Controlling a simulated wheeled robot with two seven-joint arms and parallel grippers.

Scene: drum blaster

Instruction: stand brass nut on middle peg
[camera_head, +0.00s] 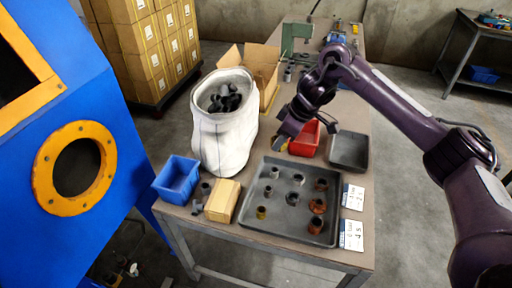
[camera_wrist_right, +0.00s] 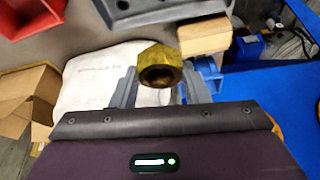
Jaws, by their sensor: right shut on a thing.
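The brass nut (camera_wrist_right: 158,68) is a yellow hexagonal piece with a round hole, held between the fingers of my right gripper (camera_wrist_right: 160,86). In the head view my right gripper (camera_head: 284,140) is above the table, beyond the tray's far edge, beside the red bin. Only a small yellowish bit of the nut shows there. The dark grey tray (camera_head: 247,222) holds several short pegs in a grid, some bearing rusty or brass pieces. The middle peg (camera_head: 292,199) looks low and grey, with no brass piece on it. My left gripper is out of view.
A white sack (camera_head: 222,145) with dark parts stands left of my right gripper. A blue bin (camera_head: 176,180), a wooden block (camera_head: 222,201), a red bin (camera_head: 304,143) and an empty grey bin (camera_head: 348,151) surround the tray. Label cards (camera_head: 351,235) lie right of it.

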